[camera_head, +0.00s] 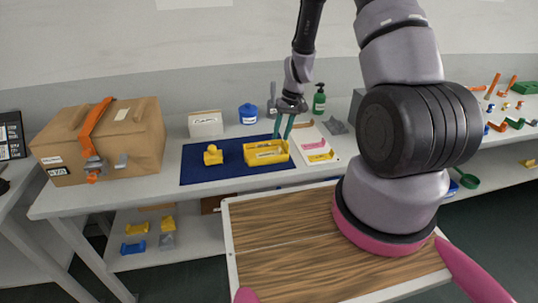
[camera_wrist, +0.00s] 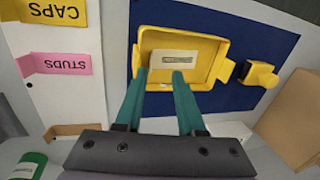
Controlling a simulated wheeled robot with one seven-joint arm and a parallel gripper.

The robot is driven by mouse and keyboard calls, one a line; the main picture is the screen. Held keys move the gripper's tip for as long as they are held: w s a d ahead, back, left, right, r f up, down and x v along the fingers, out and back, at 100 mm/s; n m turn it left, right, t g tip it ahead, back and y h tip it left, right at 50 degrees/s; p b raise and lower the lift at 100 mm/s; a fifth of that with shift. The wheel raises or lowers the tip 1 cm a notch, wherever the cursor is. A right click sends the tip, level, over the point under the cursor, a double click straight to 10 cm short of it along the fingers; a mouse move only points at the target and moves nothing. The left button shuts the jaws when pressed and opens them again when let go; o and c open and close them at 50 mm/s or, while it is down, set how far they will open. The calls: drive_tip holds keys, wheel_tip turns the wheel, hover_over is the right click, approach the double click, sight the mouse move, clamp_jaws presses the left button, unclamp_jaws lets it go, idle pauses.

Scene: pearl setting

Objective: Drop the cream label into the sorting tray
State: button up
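The cream label (camera_wrist: 173,60) lies inside the yellow sorting tray (camera_wrist: 218,45) and shows dark print too small to read. In the head view the tray (camera_head: 250,158) sits on a blue mat, with the pale label (camera_head: 267,151) inside its walls. My gripper (camera_wrist: 160,74) is open, its teal fingers apart. The fingertips are over the tray's near side, just short of the label, and nothing shows between them. In the head view my gripper (camera_head: 282,134) points down at the tray's back edge.
A yellow block with a knob (camera_head: 213,155) stands left of the tray on the blue mat (camera_head: 197,170). A white board with a yellow CAPS label (camera_wrist: 57,10) and a pink STUDS label (camera_wrist: 56,63) lies beside the mat. A cardboard box (camera_head: 140,140) stands at left.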

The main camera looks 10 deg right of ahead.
wheel_tip(320, 180, up, 22)
drive_tip(key=s+d+r+m+t, duration=0.1)
drive_tip(key=s+d+t, duration=0.1)
drive_tip(key=s+r+m+t, duration=0.4)
drive_tip(key=s+r+t, duration=0.1)
drive_tip(key=s+r, duration=1.4)
drive_tip(key=shift+s+r+h, duration=0.3)
drive_tip(key=shift+s+r, duration=0.1)
drive_tip(key=shift+s, duration=0.25)
